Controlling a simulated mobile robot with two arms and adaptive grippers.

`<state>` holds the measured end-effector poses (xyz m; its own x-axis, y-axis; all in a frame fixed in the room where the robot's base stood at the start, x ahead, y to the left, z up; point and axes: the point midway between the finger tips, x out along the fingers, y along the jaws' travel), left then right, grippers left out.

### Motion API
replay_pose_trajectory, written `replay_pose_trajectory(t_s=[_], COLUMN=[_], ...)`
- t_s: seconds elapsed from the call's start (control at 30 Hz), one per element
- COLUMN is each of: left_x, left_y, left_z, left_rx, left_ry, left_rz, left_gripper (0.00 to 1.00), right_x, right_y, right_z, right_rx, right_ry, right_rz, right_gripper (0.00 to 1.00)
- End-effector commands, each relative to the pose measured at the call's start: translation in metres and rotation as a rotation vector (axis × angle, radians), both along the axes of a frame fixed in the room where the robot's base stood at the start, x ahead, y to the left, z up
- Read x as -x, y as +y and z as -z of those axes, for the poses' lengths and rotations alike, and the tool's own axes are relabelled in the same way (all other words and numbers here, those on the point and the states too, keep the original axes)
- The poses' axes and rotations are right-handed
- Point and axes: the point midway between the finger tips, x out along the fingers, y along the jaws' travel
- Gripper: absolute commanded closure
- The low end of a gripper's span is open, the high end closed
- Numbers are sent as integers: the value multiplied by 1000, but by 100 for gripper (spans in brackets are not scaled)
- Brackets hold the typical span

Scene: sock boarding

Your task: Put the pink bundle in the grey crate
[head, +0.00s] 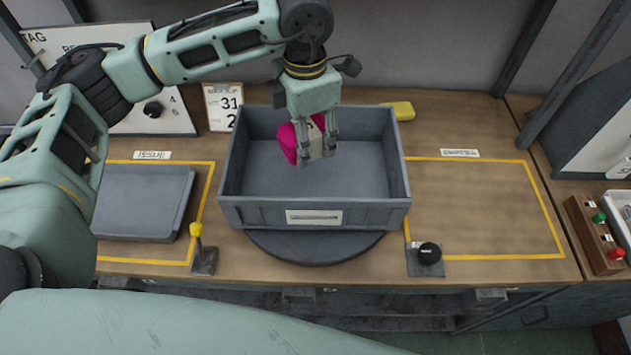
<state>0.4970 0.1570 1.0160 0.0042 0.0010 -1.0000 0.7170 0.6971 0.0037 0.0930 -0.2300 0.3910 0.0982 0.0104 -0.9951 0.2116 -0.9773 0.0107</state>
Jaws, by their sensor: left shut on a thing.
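The pink bundle (289,143) has a pale band and is partly hidden by the fingers that hold it. My left gripper (315,155) is shut on it and points down over the grey crate (252,214). The bundle shows within the crate's outline, toward the back; I cannot tell how far it is above the crate floor. The crate is open on top, has a white label on its front wall, and looks empty inside. It stands on a dark round base. My right gripper is not in view.
A dark grey tray (143,203) lies in the yellow-outlined area at left. A yellow-knobbed lever (197,232) and a black knob (429,253) stand near the front edge. A yellow block (399,110) lies behind the crate. The right outlined area (485,208) is clear.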

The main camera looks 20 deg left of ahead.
Motion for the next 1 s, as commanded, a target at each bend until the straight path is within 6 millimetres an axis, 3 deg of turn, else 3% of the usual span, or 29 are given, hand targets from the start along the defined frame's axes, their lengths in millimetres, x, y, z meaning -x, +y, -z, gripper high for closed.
replay_pose_trajectory(t_s=[0.2, 0.4, 0.57, 0.83, 1.0], left_x=[-15, -22, -24, -23, -24], left_y=[-6, -8, -8, -7, -8], left_z=[19, 28, 33, 78, 94], left_rx=[-2, -4, -6, -8, -6], left_ry=[2, 0, 0, 0, -2], left_rz=[-584, -952, -1077, -1095, -1094], left_gripper=[81, 81, 81, 81, 81], right_x=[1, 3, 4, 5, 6], right_y=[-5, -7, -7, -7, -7], right_z=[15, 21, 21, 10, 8], right_rx=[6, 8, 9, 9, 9], right_ry=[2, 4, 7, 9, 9], right_rz=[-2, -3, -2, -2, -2], right_gripper=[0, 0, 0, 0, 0])
